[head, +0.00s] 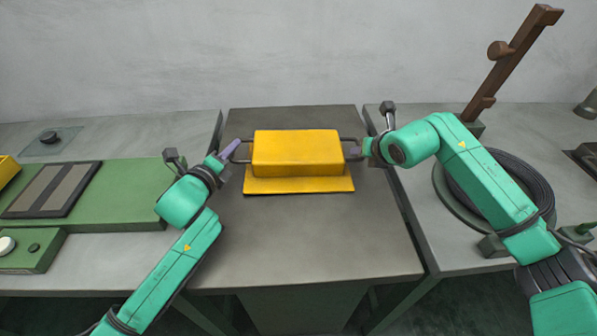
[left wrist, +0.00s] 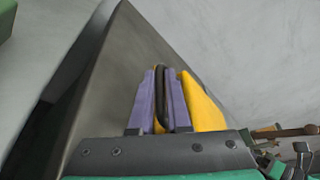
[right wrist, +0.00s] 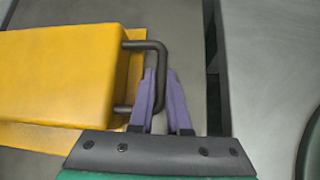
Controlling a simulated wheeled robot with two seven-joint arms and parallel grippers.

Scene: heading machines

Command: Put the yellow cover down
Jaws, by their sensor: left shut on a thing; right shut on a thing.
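The yellow cover (head: 297,152) is a box shape with a flat lower flange and a dark handle at each end. It is over the middle of the grey table (head: 310,235); I cannot tell whether it touches the top. My left gripper (head: 233,152) is shut on the left handle, seen between its purple fingers in the left wrist view (left wrist: 162,100). My right gripper (head: 355,152) is shut on the right handle, also seen in the right wrist view (right wrist: 158,92). The cover looks level in the head view.
A green panel with a dark framed plate (head: 50,190) lies on the left bench. A coil of black cable (head: 510,180) and a brown post (head: 510,65) are on the right bench. Narrow gaps separate the benches from the table. The table's front half is clear.

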